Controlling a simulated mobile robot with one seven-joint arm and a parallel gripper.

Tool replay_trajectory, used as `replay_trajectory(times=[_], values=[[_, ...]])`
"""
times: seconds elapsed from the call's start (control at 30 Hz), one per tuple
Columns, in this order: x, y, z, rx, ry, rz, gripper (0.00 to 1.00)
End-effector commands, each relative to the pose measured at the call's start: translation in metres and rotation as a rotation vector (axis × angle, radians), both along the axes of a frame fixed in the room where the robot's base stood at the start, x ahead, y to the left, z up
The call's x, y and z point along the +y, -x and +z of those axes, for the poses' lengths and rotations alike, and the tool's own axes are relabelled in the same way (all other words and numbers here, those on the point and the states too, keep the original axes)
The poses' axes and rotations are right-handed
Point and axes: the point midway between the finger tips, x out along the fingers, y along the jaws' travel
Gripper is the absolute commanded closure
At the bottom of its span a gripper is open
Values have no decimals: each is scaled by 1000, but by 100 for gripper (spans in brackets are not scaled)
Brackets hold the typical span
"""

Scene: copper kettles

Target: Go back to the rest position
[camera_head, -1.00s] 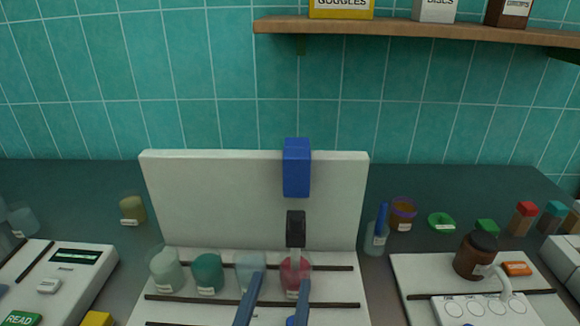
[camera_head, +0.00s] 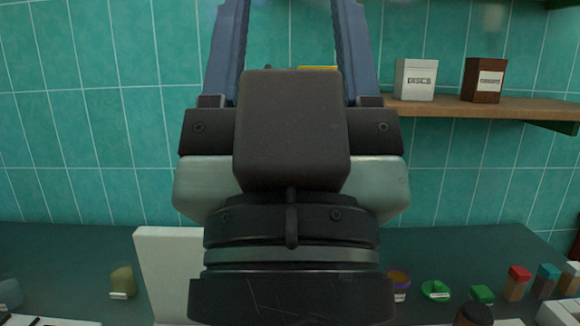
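My gripper (camera_head: 291,45) fills the middle of the head view, raised close to the camera and pointing up. Its two blue fingers stand wide apart, with tiles showing between them and nothing held. The fingertips run past the top edge of the picture. The dark gripper body and wrist hide most of the white upright panel (camera_head: 165,262) behind them. The beakers in front of that panel are not in view.
A wooden shelf (camera_head: 480,106) on the tiled wall holds a white DISCS box (camera_head: 415,80) and a brown box (camera_head: 483,80). A yellowish jar (camera_head: 122,281) stands at left. A green ring (camera_head: 435,290) and small red-capped (camera_head: 517,283) and teal-capped (camera_head: 547,281) containers stand at right.

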Motion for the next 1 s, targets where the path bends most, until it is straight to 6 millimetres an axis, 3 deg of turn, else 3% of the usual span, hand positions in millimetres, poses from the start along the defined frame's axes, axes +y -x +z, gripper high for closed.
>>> replay_trajectory(times=[0.03, 0.3, 0.5, 0.63, 0.77, 1.0], values=[[0, 0, 24, 0, -1, 1, 40], [1, 0, 93, 2, -1, 2, 40], [1, -1, 117, 3, -1, 2, 40], [1, -1, 115, 3, -1, 2, 40], [1, -1, 97, 3, -1, 2, 40], [1, -1, 34, 3, -1, 2, 40]])
